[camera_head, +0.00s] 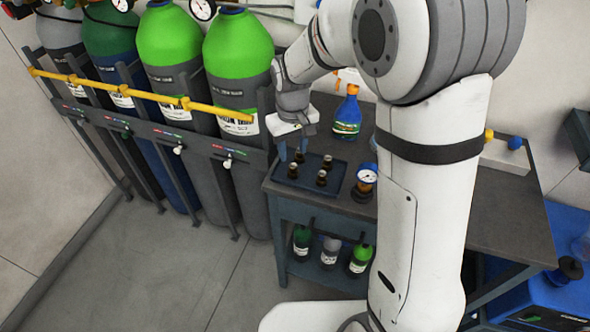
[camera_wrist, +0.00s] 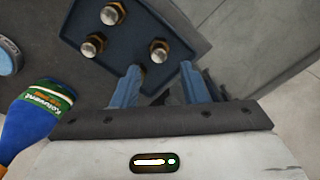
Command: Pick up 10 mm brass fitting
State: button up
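Several small brass fittings with dark or silvery tops stand upright in a dark blue tray (camera_head: 338,168) on the bench; one fitting (camera_head: 321,178) is near the tray's front. No size marking is readable, so I cannot tell which is 10 mm. In the wrist view three fittings show clearly, the nearest (camera_wrist: 158,50) just beyond my fingertips. My gripper (camera_head: 293,153) is over the tray's back left part, blue fingers pointing down. In the wrist view my gripper (camera_wrist: 160,75) has its fingers apart, with no fitting seen held between them. The left finger may hide another fitting.
A blue spray bottle (camera_head: 347,115) stands behind the tray. Tall gas cylinders (camera_head: 238,70) with a yellow rail stand at the left. Small bottles (camera_head: 331,250) are on the shelf below.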

aim_at(293, 166)
notch_tip(293, 166, down, 7)
jog(key=shift+f+p, duration=0.15)
jog(key=shift+p, duration=0.3)
jog(key=c, duration=0.8)
grip_shut()
